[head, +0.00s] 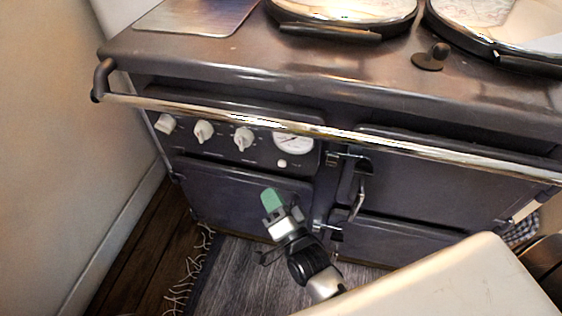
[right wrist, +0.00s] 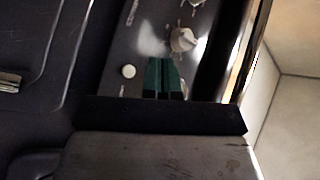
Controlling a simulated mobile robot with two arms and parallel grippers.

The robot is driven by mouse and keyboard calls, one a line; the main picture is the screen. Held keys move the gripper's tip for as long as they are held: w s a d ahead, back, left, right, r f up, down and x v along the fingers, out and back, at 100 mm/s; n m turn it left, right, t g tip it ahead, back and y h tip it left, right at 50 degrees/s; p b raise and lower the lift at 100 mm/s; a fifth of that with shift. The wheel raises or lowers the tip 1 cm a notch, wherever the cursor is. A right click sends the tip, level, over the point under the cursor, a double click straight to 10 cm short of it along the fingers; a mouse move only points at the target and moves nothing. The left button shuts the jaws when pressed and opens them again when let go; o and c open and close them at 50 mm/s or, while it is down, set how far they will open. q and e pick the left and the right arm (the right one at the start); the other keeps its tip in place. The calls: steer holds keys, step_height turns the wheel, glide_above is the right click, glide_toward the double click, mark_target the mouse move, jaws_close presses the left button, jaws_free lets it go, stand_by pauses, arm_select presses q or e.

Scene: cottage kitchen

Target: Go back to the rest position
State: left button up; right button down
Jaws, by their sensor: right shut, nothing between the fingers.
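My right gripper (head: 270,199) has green fingertips and is in front of the range cooker's lower left door, below the knobs and dial. In the right wrist view its green fingers (right wrist: 161,76) are together with nothing between them. They point toward the cooker's control panel (right wrist: 126,45), where a white button and knobs show. I cannot tell from these views whether the fingers touch the cooker. My left gripper is in neither view.
The dark range cooker (head: 400,245) fills the view, with a metal rail (head: 330,133) along its front. A wall (head: 50,130) stands close on the left. A grey fringed rug (head: 240,285) lies on the wooden floor. A pale surface (head: 450,285) is at the lower right.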

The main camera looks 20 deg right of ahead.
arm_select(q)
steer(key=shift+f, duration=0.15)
arm_select(e)
steer(key=shift+s+a, duration=0.1)
steer(key=shift+s, duration=0.05)
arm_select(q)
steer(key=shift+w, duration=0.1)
